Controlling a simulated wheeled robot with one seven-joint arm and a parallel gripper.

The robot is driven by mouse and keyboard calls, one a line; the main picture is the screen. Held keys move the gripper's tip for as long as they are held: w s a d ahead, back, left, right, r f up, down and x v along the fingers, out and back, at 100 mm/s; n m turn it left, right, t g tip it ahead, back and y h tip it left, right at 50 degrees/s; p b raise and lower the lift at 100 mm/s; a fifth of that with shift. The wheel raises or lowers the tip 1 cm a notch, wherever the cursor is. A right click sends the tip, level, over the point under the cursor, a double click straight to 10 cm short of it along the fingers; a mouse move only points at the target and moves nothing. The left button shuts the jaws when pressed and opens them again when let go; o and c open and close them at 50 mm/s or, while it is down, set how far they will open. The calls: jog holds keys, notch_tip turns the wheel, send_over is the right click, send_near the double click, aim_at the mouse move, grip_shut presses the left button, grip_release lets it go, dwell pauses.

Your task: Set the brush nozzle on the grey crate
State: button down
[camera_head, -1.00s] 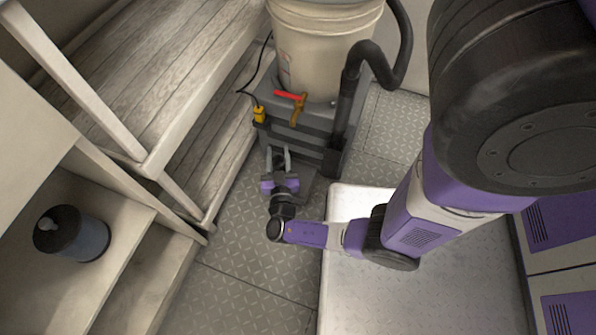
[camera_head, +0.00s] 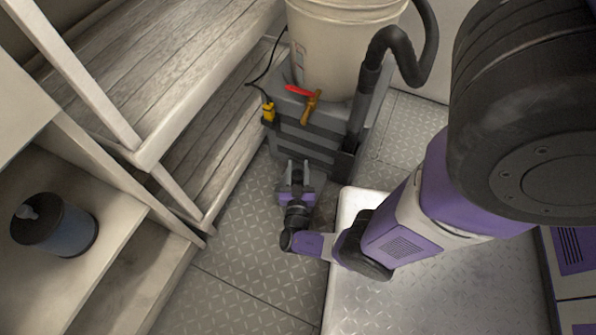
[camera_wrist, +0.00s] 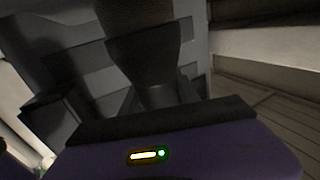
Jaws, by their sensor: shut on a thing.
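The grey crate (camera_head: 289,135) stands on the floor at the upper middle of the head view, with a cream bucket on it. My gripper (camera_head: 299,168) is low in front of the crate's near side, its fingers pointing toward it. In the wrist view, a dark flared piece, which I take to be the brush nozzle (camera_wrist: 144,47), rises from between the fingers, wide end up. My gripper (camera_wrist: 162,97) is shut on its narrow part. The nozzle cannot be made out in the head view. Panelled grey surfaces stand behind it in the wrist view; whether it touches them I cannot tell.
The cream bucket (camera_head: 335,55) takes up much of the crate's top. A black hose (camera_head: 378,65), a red-handled brass valve (camera_head: 311,105) and a yellow fitting (camera_head: 268,112) are beside it. Wooden shelves (camera_head: 165,75) flank the left; a blue canister (camera_head: 60,225) stands at lower left.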

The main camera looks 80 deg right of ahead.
jog(key=shift+f, duration=0.15)
jog(key=c, duration=0.9)
grip_release()
jog(key=shift+a, duration=0.2)
jog(key=s+a, duration=0.1)
jog(key=a, duration=1)
jog(key=shift+s+a+p, duration=0.3)
jog(key=shift+s+p, duration=0.1)
